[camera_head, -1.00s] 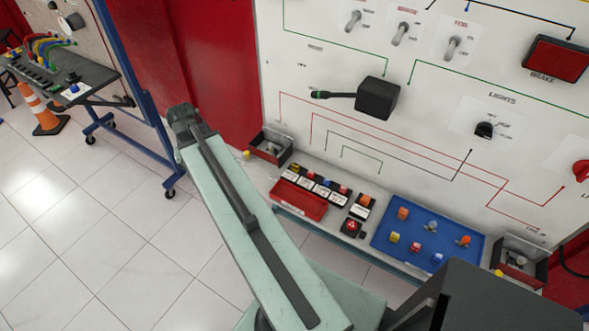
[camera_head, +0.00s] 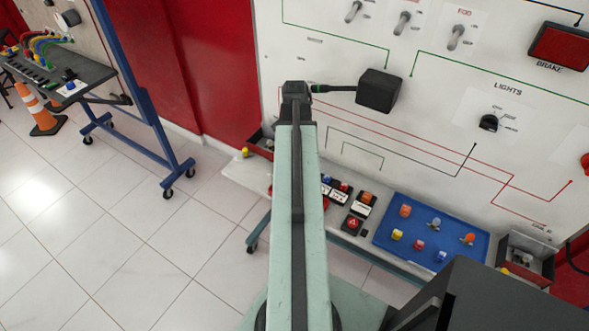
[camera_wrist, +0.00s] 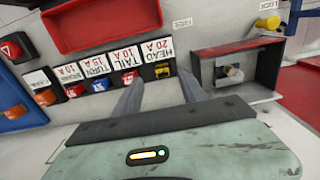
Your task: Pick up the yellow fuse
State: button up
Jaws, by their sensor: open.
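A yellow fuse (camera_wrist: 162,71) sits in the black fuse row beside the "HEAD 20 A" label in the wrist view. My gripper (camera_wrist: 160,84) is open and empty, its two grey fingers pointing toward that fuse, one on each side in the picture. I cannot tell how high the fingers are above it. In the head view my arm hides this fuse and the gripper's fingers. Another yellow fuse (camera_head: 397,234) lies on the blue tray (camera_head: 380,243) among orange, red and blue ones.
A red tray (camera_wrist: 100,22) lies beside the fuse row. A dark bin (camera_wrist: 237,78) with a red rim stands to the right. In the head view, the upright white panel (camera_head: 440,110) with a black connector box (camera_head: 379,91) rises behind the shelf.

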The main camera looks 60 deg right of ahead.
notch_tip(320, 180, down, 5)
jog(key=b, duration=0.5)
jog(key=shift+w+f, duration=0.15)
jog(key=shift+f, duration=0.05)
jog(key=shift+r, duration=0.2)
grip_shut()
jog(key=shift+r, duration=0.1)
